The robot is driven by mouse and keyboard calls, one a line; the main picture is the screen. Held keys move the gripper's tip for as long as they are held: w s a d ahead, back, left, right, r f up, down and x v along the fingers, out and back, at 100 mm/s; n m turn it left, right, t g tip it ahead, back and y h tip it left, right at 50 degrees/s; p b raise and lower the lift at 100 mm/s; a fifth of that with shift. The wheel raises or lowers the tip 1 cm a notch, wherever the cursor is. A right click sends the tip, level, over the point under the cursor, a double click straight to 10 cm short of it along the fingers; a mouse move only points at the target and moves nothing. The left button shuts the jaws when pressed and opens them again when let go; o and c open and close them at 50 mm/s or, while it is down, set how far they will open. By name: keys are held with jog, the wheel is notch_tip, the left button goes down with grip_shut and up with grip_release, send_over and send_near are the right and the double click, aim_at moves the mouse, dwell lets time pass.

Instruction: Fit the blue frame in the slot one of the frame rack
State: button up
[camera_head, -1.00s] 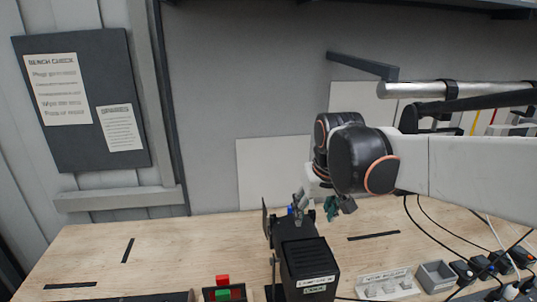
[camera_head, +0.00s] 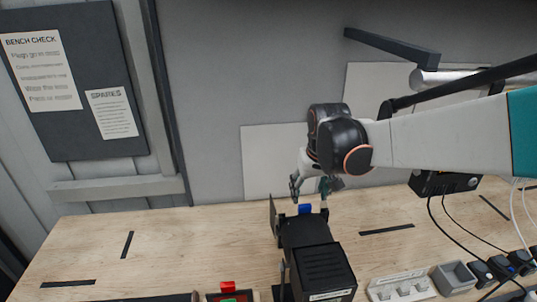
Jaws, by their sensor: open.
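A small blue piece (camera_head: 305,209) shows at the far end of a black machine (camera_head: 318,262) on the bench; it may be the blue frame, but its shape is too small to tell. My gripper (camera_head: 312,191) is open, pointing down just above and around the blue piece. One finger is on the left and one on the right. I cannot tell whether they touch it. I cannot make out a frame rack or its slot one for certain.
A pale knobbed strip (camera_head: 400,287), a grey open box (camera_head: 454,277) and black plugs with cables stand at the right. A thin upright plate (camera_head: 273,215) borders the machine. The wooden bench at left is mostly clear.

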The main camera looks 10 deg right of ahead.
aim_at(305, 206)
jog(key=x, duration=0.7)
jog(key=shift+f+b, duration=0.1)
jog(key=shift+b, duration=0.25)
jog(key=c, duration=1.3)
jog(key=shift+o, duration=0.2)
notch_tip(305, 206, up, 16)
jog(key=p, duration=1)
jog(key=shift+f, duration=0.2)
dwell(0.3)
